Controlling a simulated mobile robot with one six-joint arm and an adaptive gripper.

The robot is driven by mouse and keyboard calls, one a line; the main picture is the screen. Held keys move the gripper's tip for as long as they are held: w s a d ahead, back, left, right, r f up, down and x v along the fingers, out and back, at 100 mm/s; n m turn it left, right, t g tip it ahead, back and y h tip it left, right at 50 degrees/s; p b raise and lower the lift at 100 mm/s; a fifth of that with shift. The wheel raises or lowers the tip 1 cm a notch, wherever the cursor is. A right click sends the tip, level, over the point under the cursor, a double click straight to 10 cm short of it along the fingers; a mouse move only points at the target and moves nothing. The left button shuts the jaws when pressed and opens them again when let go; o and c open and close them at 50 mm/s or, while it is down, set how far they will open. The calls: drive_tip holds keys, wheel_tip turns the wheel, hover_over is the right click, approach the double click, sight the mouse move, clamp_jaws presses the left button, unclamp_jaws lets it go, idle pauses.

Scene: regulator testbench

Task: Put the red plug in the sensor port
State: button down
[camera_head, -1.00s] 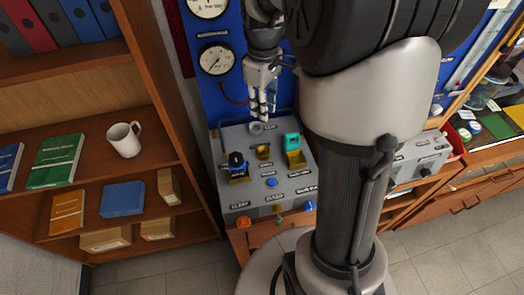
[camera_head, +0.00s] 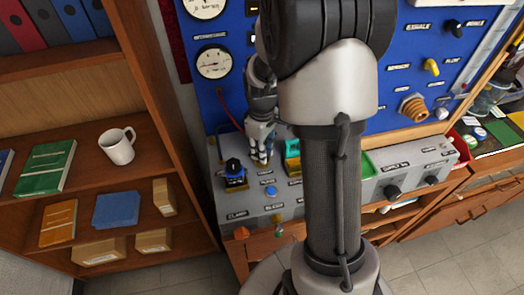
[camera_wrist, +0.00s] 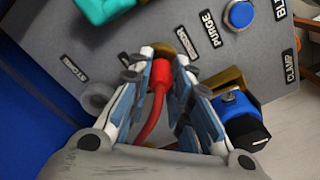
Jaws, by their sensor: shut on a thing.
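In the wrist view my gripper (camera_wrist: 161,85) is shut on the red plug (camera_wrist: 161,72), with its red cable (camera_wrist: 150,120) trailing back between the fingers. The brass sensor port (camera_wrist: 160,49) shows just beyond the plug's tip, beside the SENSOR label (camera_wrist: 187,50). I cannot tell whether the plug is inside the port or only in front of it. In the head view my gripper (camera_head: 261,160) points down over the grey bench panel (camera_head: 222,208); its fingers hide the plug and most of the port. The empty grey store ring (camera_wrist: 96,97) is to the left in the wrist view.
A blue-topped black fitting (camera_wrist: 238,120) in a brass holder stands close to my right finger. A teal block (camera_head: 292,147) stands right of my gripper in the head view. A blue button (camera_wrist: 239,14) is farther out. A blue gauge board (camera_head: 228,100) rises behind.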

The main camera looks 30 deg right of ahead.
drive_tip(key=shift+r, duration=0.1)
drive_tip(key=shift+f, duration=0.25)
drive_tip(key=c, duration=1.5)
unclamp_jaws()
drive_tip(key=shift+o, duration=0.2)
drive_tip(key=shift+r, duration=0.1)
wheel_tip(320, 180, up, 12)
drive_tip(key=p, duration=0.3)
drive_tip(key=s+a+r+m+t, duration=0.2)
drive_tip(key=s+a+r+m, duration=0.1)
drive_tip(key=s+a+r, duration=0.6)
drive_tip(key=s+a+r+m+t, duration=0.2)
drive_tip(key=s+a, duration=0.1)
drive_tip(key=s, duration=0.7)
drive_tip(key=shift+s+a+m+t, duration=0.2)
drive_tip(key=shift+s+m+t, duration=0.1)
drive_tip(key=shift+s, duration=0.05)
